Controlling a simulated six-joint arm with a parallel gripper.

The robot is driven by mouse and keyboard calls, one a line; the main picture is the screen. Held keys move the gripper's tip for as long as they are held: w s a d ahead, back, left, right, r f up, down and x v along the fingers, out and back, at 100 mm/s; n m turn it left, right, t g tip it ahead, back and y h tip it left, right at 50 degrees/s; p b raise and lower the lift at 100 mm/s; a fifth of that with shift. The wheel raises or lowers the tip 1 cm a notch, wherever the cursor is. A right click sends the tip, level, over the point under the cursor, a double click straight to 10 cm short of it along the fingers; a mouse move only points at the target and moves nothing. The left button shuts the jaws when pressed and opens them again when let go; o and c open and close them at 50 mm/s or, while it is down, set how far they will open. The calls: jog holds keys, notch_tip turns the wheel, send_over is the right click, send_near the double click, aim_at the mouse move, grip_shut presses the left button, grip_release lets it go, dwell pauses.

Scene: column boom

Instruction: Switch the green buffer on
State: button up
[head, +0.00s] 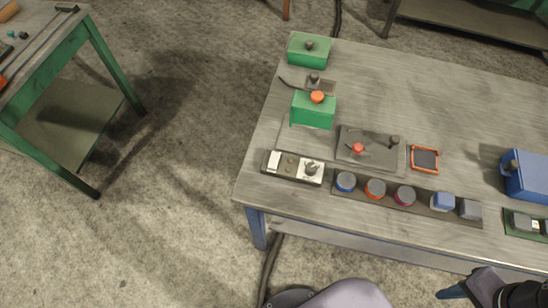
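Two green boxes stand at the left of the table in the head view, and I cannot tell from their looks which is the buffer. The nearer green box (313,113) has an orange-red knob (317,97) on top. The farther green box (308,57) at the back left corner has a dark knob (309,45) on top. My gripper (478,284) is partly in view at the bottom right, dark and cut off by the frame edge. It is in front of the table, well apart from both boxes. Its finger opening is unclear.
Between the boxes is a small plate with a dark knob (314,78). In front are a grey plate (369,158), a switch panel (291,167) and a strip of several coloured parts (424,208). A blue box (527,176) stands right. The back middle is clear.

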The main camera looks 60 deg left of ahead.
grip_shut()
dwell(1.6)
